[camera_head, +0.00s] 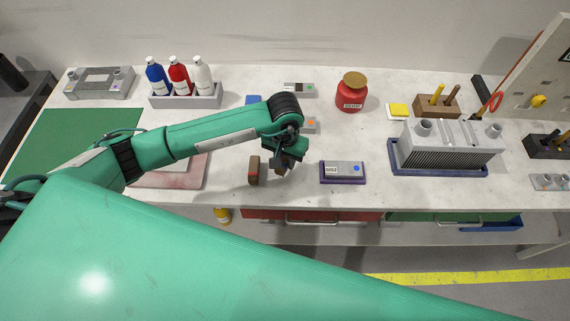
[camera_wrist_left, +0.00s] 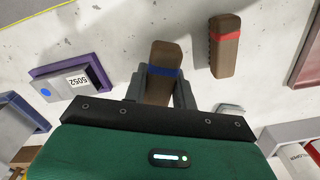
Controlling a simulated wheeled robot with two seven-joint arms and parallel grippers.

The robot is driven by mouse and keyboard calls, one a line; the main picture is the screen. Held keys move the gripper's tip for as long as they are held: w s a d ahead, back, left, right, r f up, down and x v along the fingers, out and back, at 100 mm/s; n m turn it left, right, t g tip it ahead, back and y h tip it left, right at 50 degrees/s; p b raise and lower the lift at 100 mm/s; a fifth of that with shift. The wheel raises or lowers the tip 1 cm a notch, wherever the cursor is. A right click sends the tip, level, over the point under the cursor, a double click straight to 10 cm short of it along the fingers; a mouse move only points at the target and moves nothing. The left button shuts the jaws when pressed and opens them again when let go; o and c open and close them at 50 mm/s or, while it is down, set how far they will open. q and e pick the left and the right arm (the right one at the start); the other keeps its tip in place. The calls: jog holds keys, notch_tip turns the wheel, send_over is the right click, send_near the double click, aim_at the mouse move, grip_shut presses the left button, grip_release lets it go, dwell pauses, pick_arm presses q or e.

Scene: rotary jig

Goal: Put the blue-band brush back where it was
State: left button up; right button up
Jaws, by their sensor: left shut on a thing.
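My left gripper (camera_head: 285,164) is shut on the blue-band brush, low over the front middle of the bench. In the left wrist view the brush (camera_wrist_left: 164,56) is a brown block with a blue band, lying between the two fingers (camera_wrist_left: 161,90). In the head view only a small brown part of it (camera_head: 280,171) shows below the gripper. I cannot tell whether it touches the bench. A similar brown brush with a red band (camera_head: 254,170) sits just left of the gripper; it also shows in the left wrist view (camera_wrist_left: 225,48). My right gripper is not in view.
A grey labelled block in a purple tray (camera_head: 342,180) lies right of the gripper. A grey finned fixture in a blue tray (camera_head: 398,168) is farther right. A red jar (camera_head: 351,95) and three bottles (camera_head: 179,76) stand behind. Drawers sit below the bench's front edge.

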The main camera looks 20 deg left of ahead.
aim_at(285, 168)
pick_arm(q)
notch_tip(285, 168, down, 5)
jog(key=shift+r+p, duration=0.15)
jog(key=shift+p, duration=0.55)
jog(key=shift+f+b, duration=0.35)
jog(key=o, duration=0.9)
jog(key=shift+r, duration=0.1)
jog(key=shift+o, duration=0.2)
